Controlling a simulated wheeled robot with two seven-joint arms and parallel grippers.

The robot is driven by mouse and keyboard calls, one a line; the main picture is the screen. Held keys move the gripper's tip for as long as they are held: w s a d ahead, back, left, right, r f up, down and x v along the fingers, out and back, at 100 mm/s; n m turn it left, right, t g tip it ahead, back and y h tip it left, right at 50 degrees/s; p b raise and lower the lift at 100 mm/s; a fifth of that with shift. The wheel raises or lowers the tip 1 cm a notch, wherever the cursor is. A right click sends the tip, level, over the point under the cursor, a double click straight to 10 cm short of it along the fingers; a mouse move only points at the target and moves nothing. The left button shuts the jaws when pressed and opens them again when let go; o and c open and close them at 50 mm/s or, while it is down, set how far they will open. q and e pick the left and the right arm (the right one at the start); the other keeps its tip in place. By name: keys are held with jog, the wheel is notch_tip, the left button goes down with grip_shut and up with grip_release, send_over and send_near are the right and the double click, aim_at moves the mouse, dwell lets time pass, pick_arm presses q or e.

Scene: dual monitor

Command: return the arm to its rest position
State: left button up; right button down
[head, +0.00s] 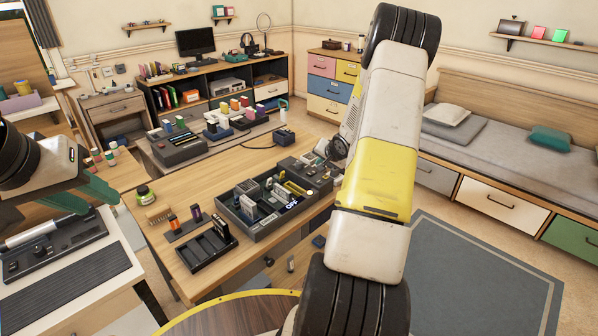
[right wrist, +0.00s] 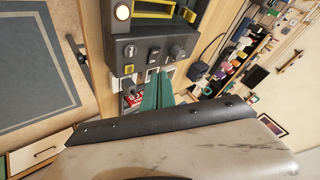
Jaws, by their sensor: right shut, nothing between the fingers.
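My right arm (head: 375,170) rises large through the middle of the head view, with a yellow segment, and hides part of the desk. Its gripper is not clearly visible there. In the right wrist view, my right gripper's green fingers (right wrist: 157,90) are together with nothing between them, beside a grey device with knobs (right wrist: 150,52). My left gripper (head: 82,197) has green fingers that look apart, above the white side table at left. I see nothing held in it.
The wooden desk (head: 165,262) carries a grey organizer tray (head: 262,232), a black battery tray (head: 208,250) and the knobbed device. A bed (head: 500,140) with drawers stands at right. A grey rug (head: 480,275) lies on open floor.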

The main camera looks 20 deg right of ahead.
jog(key=s+a+r+n, duration=0.1)
jog(key=s+a+r, duration=0.25)
jog(key=r, duration=0.35)
jog(key=s+a+r+n+g+h, duration=0.1)
jog(key=s+a+r, duration=0.1)
jog(key=a+r, duration=0.3)
jog(key=s+a+r+n, duration=0.2)
jog(key=s+r, duration=0.1)
jog(key=r, duration=0.5)
jog(key=s+a+r+n+y, duration=0.1)
jog(key=s+a+r+n, duration=0.1)
jog(key=s+a, duration=0.3)
jog(key=s+a+r+n+g+y, duration=0.1)
jog(key=s+a, duration=0.5)
jog(key=s, duration=0.6)
jog(key=s+a+r+n+g+y, duration=0.1)
jog(key=s+a+r+n, duration=0.2)
jog(key=s+a, duration=0.3)
jog(key=s+r, duration=0.1)
jog(key=s, duration=0.2)
jog(key=shift+y, duration=0.3)
